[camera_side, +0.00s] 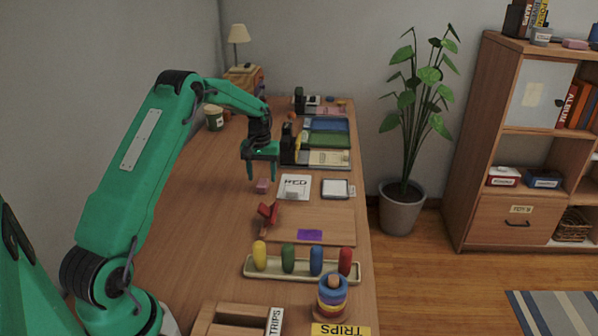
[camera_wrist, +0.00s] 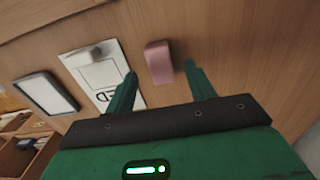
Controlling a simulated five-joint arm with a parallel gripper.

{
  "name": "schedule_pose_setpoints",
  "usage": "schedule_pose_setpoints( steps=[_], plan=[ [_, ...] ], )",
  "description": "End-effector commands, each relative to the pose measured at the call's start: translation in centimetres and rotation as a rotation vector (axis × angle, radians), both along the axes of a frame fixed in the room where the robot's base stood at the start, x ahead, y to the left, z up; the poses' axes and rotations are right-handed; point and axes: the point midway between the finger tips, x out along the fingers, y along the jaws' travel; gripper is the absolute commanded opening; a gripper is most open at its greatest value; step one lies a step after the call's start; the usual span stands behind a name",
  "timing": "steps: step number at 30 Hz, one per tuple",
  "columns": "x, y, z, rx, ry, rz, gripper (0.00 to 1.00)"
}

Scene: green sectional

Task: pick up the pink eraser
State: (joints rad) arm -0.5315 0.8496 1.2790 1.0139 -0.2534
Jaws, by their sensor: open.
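The pink eraser (camera_side: 263,186) lies on the wooden table, just left of a white card marked RED (camera_side: 295,187). In the wrist view the eraser (camera_wrist: 159,62) is a small rounded pink block, fully visible ahead of the fingertips and roughly between them. My gripper (camera_side: 262,176) points down above the eraser in the side view. It is open and empty, and its two green fingers (camera_wrist: 162,72) are apart on either side of the eraser's lower end in the wrist view. I cannot tell the exact height of the fingertips over the table.
A white-faced, dark-framed pad (camera_side: 336,189) lies right of the card. Green and blue trays (camera_side: 328,139) lie farther back. The table left of the eraser is clear.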

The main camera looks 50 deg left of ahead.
Motion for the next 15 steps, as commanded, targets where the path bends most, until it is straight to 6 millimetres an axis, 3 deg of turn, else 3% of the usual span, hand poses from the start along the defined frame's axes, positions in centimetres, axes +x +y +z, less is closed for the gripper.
schedule_pose_setpoints(
  steps=[6,15],
  plan=[
    [0.0,0.0,-2.1,0.000,0.000,0.000,0.55],
    [0.0,0.0,-2.3,0.001,-0.001,0.000,0.55]
  ],
)
